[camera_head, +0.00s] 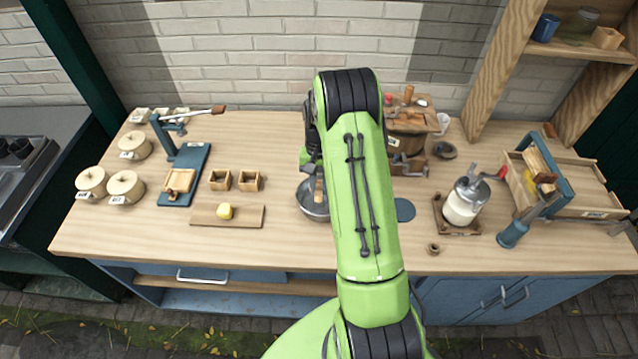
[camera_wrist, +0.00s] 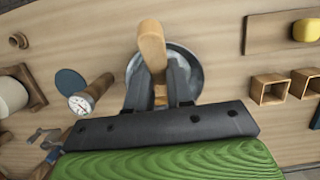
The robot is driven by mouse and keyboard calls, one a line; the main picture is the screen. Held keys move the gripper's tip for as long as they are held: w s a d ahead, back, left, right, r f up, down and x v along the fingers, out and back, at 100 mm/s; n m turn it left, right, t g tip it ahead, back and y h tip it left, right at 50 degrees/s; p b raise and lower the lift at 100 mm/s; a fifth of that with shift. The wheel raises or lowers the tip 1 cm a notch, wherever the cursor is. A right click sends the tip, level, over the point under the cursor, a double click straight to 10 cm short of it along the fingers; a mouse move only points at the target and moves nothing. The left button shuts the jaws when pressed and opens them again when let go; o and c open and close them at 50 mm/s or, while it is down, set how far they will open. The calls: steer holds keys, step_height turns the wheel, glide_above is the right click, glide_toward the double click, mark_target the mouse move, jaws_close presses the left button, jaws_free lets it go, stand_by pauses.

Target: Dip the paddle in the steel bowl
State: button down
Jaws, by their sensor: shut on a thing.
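The steel bowl (camera_head: 312,205) stands on the bench near its middle, partly hidden by my green arm. It also shows in the wrist view (camera_wrist: 193,68), under my gripper. The wooden paddle (camera_wrist: 151,42) is held between the fingers of my gripper (camera_wrist: 157,72), which is shut on it. The paddle overlaps the bowl in the wrist view. In the head view a strip of the paddle (camera_head: 319,187) shows at the bowl, beside my arm. I cannot tell whether its lower end is inside the bowl or touches it.
A board with a yellow lump (camera_head: 224,211) and two small wooden boxes (camera_head: 249,181) lie left of the bowl. A glass churn (camera_head: 463,205) stands farther right. The bench front is mostly clear.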

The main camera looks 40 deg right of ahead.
mark_target(319, 190)
steer(key=shift+r, duration=0.1)
stand_by(0.3)
steer(key=p+v, duration=0.3)
steer(key=v, duration=0.1)
steer(key=shift+s+a+r, duration=0.1)
steer(key=shift+s+a, duration=0.2)
steer(key=shift+s, duration=0.05)
